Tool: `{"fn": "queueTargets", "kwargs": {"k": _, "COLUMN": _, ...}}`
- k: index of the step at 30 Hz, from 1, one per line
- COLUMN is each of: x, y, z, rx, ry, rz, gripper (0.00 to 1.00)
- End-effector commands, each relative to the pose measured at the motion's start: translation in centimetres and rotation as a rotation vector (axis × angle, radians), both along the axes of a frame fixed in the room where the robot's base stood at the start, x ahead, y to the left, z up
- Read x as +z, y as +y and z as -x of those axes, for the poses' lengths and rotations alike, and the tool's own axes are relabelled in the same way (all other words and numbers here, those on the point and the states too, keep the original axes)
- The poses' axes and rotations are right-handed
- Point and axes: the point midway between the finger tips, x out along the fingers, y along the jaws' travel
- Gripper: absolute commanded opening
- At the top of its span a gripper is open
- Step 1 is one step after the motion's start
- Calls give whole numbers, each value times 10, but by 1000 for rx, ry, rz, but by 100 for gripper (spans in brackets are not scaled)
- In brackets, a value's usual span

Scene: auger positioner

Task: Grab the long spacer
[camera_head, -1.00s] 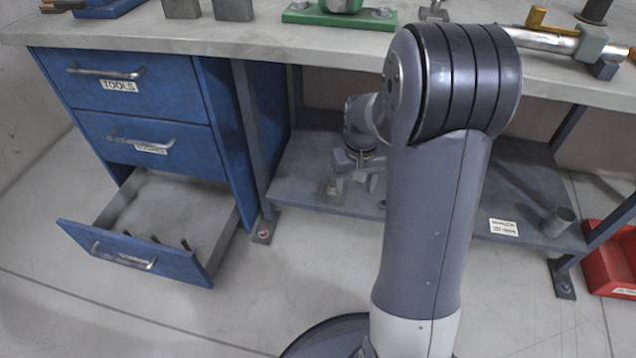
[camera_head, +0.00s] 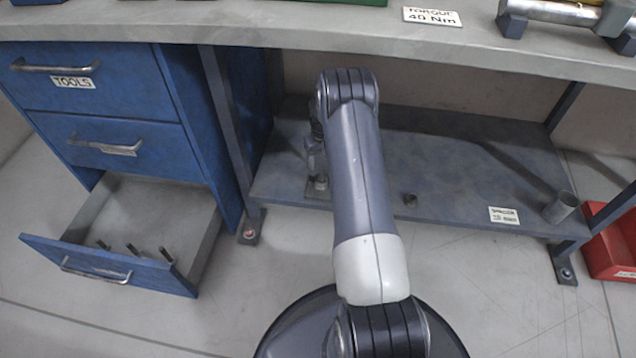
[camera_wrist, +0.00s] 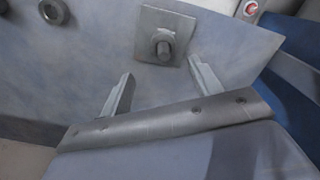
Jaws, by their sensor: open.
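An upright grey hollow cylinder (camera_head: 560,207) stands at the right end of the lower shelf, beside a white label (camera_head: 504,215) that seems to read "SPACER". I cannot tell for sure whether it is the long spacer. A small dark ring-like piece (camera_head: 410,200) sits mid-shelf; a ring (camera_wrist: 52,11) also shows at the upper left of the wrist view. My gripper (camera_wrist: 160,72) is open and empty over the shelf. Just beyond its fingers is a square plate with an upright stud (camera_wrist: 163,47). In the head view my arm hides most of the gripper.
The lower shelf (camera_head: 460,165) lies under the bench top (camera_head: 300,30), with legs at both ends. At left, the blue cabinet (camera_head: 100,95) has its bottom drawer (camera_head: 110,265) pulled out, with three short pegs inside. A red bin (camera_head: 612,245) stands on the floor at right.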

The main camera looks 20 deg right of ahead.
Motion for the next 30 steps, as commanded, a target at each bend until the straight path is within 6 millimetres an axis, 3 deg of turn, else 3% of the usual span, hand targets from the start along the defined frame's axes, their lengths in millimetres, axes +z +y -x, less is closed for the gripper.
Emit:
{"fn": "queueTargets", "kwargs": {"k": 6, "x": -38, "y": 1, "z": 0, "rx": 0, "ry": 1, "rz": 0, "gripper": 60}}
{"fn": "queueTargets", "kwargs": {"k": 13, "x": -55, "y": 3, "z": 0, "rx": 1, "ry": 0, "rz": 0, "gripper": 60}}
{"fn": "queueTargets", "kwargs": {"k": 21, "x": -92, "y": 6, "z": 0, "rx": 1, "ry": 1, "rz": 0, "gripper": 60}}
{"fn": "queueTargets", "kwargs": {"k": 30, "x": -94, "y": 6, "z": 0, "rx": 0, "ry": -1, "rz": 0, "gripper": 58}}
